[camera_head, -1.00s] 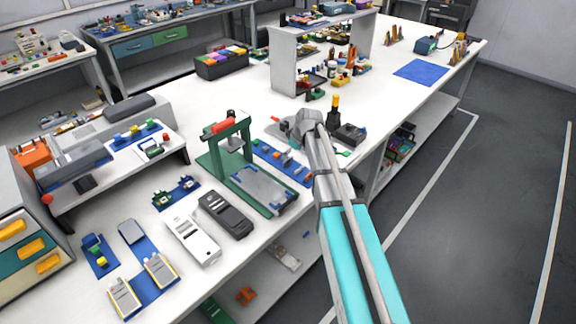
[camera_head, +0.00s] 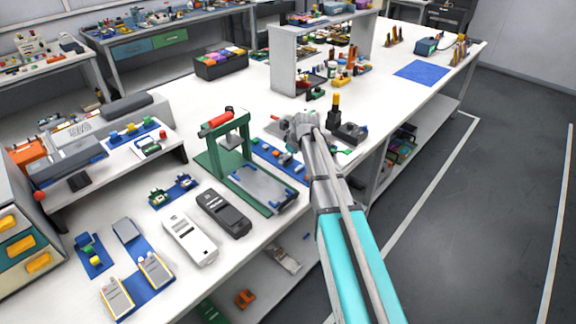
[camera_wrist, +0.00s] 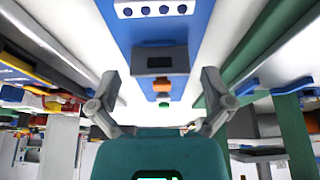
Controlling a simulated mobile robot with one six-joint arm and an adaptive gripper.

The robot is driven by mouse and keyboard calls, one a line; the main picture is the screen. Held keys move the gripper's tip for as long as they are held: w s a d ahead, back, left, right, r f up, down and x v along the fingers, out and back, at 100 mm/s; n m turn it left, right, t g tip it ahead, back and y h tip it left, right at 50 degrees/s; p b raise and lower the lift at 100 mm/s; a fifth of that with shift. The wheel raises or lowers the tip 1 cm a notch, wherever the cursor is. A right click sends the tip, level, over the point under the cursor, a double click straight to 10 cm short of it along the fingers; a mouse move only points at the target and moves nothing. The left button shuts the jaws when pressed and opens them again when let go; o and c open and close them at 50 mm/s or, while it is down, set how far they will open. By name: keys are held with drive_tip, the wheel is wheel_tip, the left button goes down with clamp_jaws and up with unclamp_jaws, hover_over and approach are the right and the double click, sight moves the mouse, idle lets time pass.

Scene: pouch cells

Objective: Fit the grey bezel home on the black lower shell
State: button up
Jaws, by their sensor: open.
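The black lower shell appears to be the dark handheld-shaped case (camera_head: 223,212), lying flat on the white bench beside a similar white case. A small grey block with a dark face (camera_wrist: 160,62), which may be the grey bezel, sits on a blue strip (camera_wrist: 195,40) in the wrist view; I cannot be sure of it. My gripper (camera_wrist: 160,98) is open and empty, its two fingers spread to either side of the blue strip's line. In the head view my gripper (camera_head: 290,131) is above the bench, right of the green press; its fingertips are hard to make out.
The green press (camera_head: 240,150) with its grey plate stands between the black case and my arm. The white case (camera_head: 190,240) lies left of the black one. A white shelf unit (camera_head: 285,60) stands behind. A black box with a yellow-topped tool (camera_head: 336,103) is close on the right.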

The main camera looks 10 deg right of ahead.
drive_tip(key=shift+w+a+f+b, duration=0.2)
drive_tip(key=shift+f+b, duration=0.1)
drive_tip(key=shift+f, duration=0.3)
drive_tip(key=shift+d, duration=0.1)
drive_tip(key=c, duration=0.6)
